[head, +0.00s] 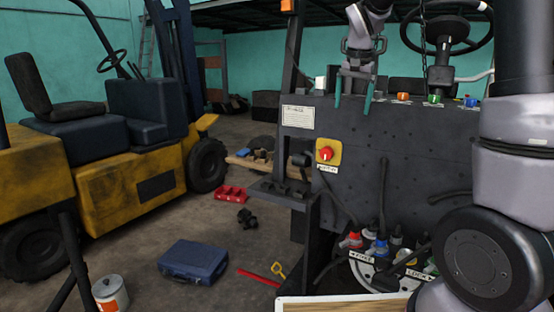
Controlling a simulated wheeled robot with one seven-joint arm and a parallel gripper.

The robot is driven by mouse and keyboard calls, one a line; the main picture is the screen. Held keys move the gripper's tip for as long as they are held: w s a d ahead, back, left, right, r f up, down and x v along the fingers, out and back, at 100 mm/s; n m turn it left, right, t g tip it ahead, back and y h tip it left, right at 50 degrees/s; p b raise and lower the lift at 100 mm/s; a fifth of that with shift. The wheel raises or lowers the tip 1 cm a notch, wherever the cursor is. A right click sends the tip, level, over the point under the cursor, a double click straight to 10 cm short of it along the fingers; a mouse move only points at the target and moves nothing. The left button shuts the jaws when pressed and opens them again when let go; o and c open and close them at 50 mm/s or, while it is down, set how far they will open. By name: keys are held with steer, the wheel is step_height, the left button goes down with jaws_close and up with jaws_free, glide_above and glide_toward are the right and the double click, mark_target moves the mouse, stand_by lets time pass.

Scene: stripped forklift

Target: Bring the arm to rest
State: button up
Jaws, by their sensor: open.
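My gripper (352,108) hangs with its two teal fingers pointing down, at the top edge of the dark forklift panel (420,150). The fingers are apart, and nothing shows between them. The upper part of the gripper and wrist rises to the top of the picture. My larger arm links fill the right side and hide part of the panel. The middle of the arm is out of the picture.
The panel carries a red rotary switch (325,153) on a yellow plate, coloured knobs (435,98) and a steering wheel (447,30). Hoses and coloured connectors (378,248) sit low down. A yellow forklift (130,190), a blue case (193,262) and a red tray (230,193) stand left.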

steer(key=s+d+r+t+y, duration=0.1)
steer(key=s, duration=1.2)
steer(key=s+r+n+t+y, duration=0.1)
steer(key=s+r+t, duration=0.1)
steer(key=s, duration=1.2)
steer(key=shift+d+r+n+t, duration=0.2)
steer(key=shift+d+n+t, duration=0.1)
steer(key=shift+d, duration=0.1)
